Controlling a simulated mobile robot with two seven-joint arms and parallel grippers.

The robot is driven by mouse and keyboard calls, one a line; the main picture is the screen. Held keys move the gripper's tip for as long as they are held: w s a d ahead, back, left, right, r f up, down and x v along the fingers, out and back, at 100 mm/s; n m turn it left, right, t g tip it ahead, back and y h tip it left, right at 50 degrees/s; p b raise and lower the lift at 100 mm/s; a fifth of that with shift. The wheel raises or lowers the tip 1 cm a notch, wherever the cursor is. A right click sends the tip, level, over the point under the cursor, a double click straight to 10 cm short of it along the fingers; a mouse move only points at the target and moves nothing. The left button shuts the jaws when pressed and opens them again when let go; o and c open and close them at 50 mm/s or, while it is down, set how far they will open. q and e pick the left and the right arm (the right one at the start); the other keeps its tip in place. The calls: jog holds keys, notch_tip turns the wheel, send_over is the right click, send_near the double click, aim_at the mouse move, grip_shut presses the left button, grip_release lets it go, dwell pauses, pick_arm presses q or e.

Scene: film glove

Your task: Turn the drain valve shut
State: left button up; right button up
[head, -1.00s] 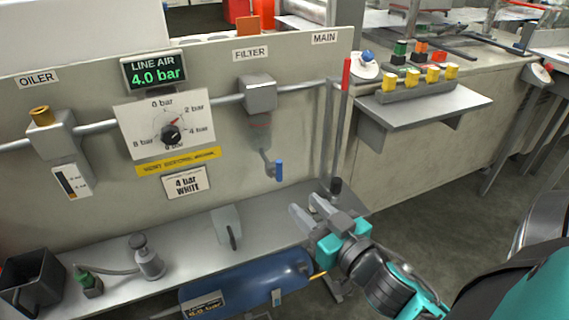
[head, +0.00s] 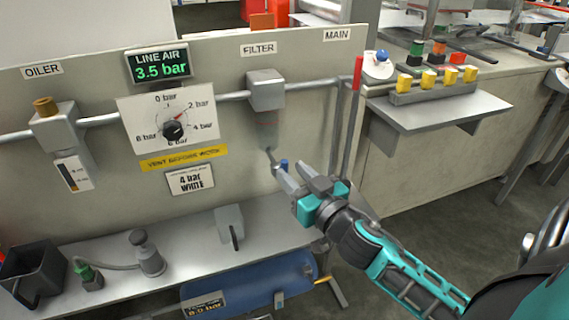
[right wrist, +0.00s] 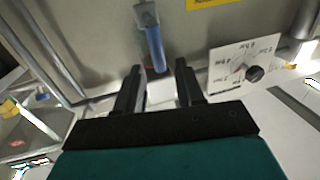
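The drain valve hangs under the filter (head: 266,92); its blue handle (head: 284,163) shows just above my right gripper's fingertips in the head view, partly hidden by them. In the right wrist view the blue handle (right wrist: 155,46) extends from a grey fitting (right wrist: 145,14) toward the gap between my fingers. My left gripper is not in view.
The line air display (head: 161,66) reads 3.5 bar above the regulator dial (head: 173,130). A red main lever (head: 356,82) stands upright right of the filter. A grey shelf (head: 190,240) and blue tank (head: 250,288) lie below. A button shelf (head: 440,105) stands at right.

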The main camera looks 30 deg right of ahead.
aim_at(287, 167)
jog(key=shift+w+d, duration=0.1)
jog(key=shift+w, duration=2)
jog(key=shift+c, duration=0.3)
grip_shut()
